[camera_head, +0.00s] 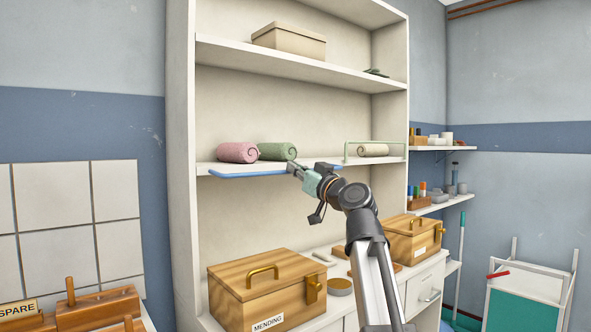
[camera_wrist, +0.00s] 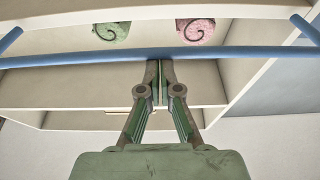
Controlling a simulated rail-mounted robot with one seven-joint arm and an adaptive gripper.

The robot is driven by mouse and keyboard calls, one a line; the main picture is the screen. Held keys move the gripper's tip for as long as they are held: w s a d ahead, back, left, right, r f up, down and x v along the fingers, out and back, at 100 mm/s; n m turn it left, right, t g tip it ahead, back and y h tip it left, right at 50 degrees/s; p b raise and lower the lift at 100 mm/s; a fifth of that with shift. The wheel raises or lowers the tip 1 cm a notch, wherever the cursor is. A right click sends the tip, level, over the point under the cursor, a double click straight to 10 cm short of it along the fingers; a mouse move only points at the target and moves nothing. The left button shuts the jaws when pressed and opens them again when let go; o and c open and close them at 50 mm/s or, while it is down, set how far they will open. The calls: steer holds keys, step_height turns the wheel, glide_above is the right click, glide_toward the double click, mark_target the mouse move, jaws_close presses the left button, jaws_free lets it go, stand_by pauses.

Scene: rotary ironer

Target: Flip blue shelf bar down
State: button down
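The blue shelf bar (camera_head: 250,174) runs along the front of the middle shelf (camera_head: 222,165), at about the shelf's level or slightly below. In the wrist view the bar (camera_wrist: 95,57) crosses the picture, and its two side arms reach back towards the shelf. My gripper (camera_head: 294,168) is at the bar's middle, in front of the green roll. In the wrist view its fingers (camera_wrist: 161,66) are together, with their tips at the bar, touching it or very close. The bar runs across the fingers and is not between them.
A pink roll (camera_head: 238,152) and a green roll (camera_head: 277,151) lie on the shelf behind the bar. A green rail (camera_head: 365,141) stands up before a cream roll (camera_head: 374,150) at right. Wooden boxes (camera_head: 262,285) stand on the counter below.

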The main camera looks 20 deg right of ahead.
steer(key=shift+s+f, duration=0.1)
steer(key=shift+f, duration=0.45)
step_height(320, 180, up, 5)
steer(key=p, duration=0.2)
steer(key=s+d+f, duration=0.3)
steer(key=s+f, duration=0.3)
steer(key=s, duration=0.2)
steer(key=shift+s+d, duration=0.2)
steer(key=shift+d, duration=0.05)
